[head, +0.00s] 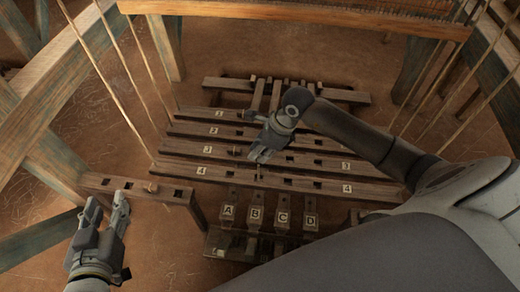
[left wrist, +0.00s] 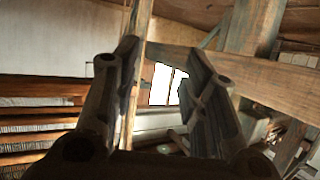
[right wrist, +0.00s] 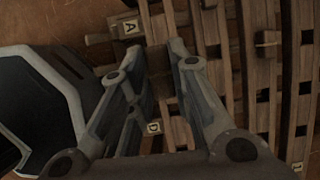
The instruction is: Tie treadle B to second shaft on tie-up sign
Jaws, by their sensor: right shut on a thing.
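Treadles A (head: 228,211), B (head: 255,215), C (head: 283,219) and D (head: 310,222) stand side by side at the front of the loom. Behind them lie slotted wooden bars, among them the second bar (head: 192,128) and the bar marked 4 (head: 230,175). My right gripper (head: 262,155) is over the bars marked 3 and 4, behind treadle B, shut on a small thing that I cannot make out. A thin pale upright piece (head: 259,173) shows just below it. My left gripper (head: 105,207) is open and empty at the left. I cannot make out the tie-up sign.
A slotted wooden rail (head: 125,185) with a small peg (head: 152,187) stands close to my left gripper. Slanting cords (head: 125,65) hang at the left, and more (head: 450,85) at the right. A wooden beam (head: 290,12) crosses the top. Bare floor (head: 165,245) lies at the front left.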

